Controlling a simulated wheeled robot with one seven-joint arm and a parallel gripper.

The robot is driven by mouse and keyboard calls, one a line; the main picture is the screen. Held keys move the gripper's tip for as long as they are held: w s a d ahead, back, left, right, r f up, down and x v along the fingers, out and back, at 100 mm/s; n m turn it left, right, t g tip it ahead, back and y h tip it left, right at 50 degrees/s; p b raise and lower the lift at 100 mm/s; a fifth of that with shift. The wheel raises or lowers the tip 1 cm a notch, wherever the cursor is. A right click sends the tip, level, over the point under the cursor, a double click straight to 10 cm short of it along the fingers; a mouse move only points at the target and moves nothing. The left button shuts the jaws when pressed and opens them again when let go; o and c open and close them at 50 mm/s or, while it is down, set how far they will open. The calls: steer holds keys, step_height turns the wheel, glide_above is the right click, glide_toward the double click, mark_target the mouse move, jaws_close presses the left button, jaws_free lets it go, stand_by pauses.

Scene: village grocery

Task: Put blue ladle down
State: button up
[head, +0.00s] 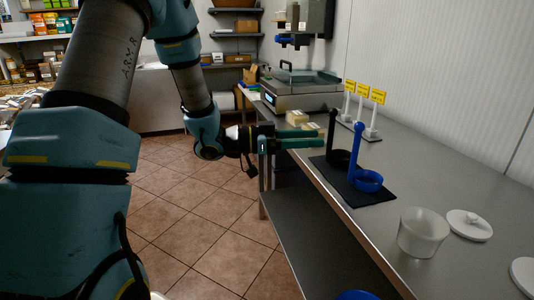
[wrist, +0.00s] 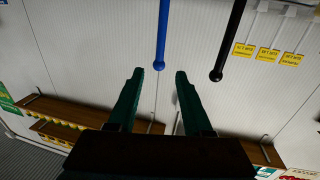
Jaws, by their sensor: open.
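The blue ladle (head: 368,181) stands upright on a dark mat (head: 378,195) on the metal counter, bowl down and handle up. In the wrist view its blue handle (wrist: 163,32) hangs in from the top, its knob end just beyond the gap between my fingertips. My gripper (head: 321,138) is open and empty, to the left of the ladle and apart from it. Both fingers also show spread in the wrist view (wrist: 160,74). A black ladle (head: 333,158) stands upright beside the blue one and shows in the wrist view (wrist: 230,42).
A frosted cup (head: 422,233) and a white lid (head: 469,225) are nearer on the counter (head: 480,195). Yellow price tags (head: 363,92) on white stands are behind the ladles. A scale (head: 300,90) stands at the far end. A blue object (head: 357,295) shows at the bottom edge.

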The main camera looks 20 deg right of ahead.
steer(key=w+a+f+n+t+y, duration=0.4)
steer(key=w+a+n+t+y, duration=0.25)
steer(key=w+a+t, duration=0.5)
steer(key=w+a+f+n+y, duration=0.2)
steer(key=w+a+n+y, duration=0.25)
steer(key=a, duration=0.45)
steer(key=s+a+f+n+g+y, duration=0.1)
steer(key=s+a+n+y, duration=0.15)
steer(key=a, duration=0.25)
steer(key=s+a+f+n+y, duration=0.1)
steer(key=s+a+n+y, duration=0.15)
steer(key=a, duration=0.25)
steer(key=s+a+n+g+y, duration=0.1)
steer(key=s+a+n+g, duration=0.2)
steer(key=s, duration=0.9)
steer(key=shift+a+f+n+g, duration=0.25)
steer(key=shift+a+g, duration=0.5)
steer(key=shift+a, duration=0.45)
steer(key=shift+r, duration=0.1)
steer(key=shift+r+p, duration=0.75)
steer(key=shift+p, duration=0.1)
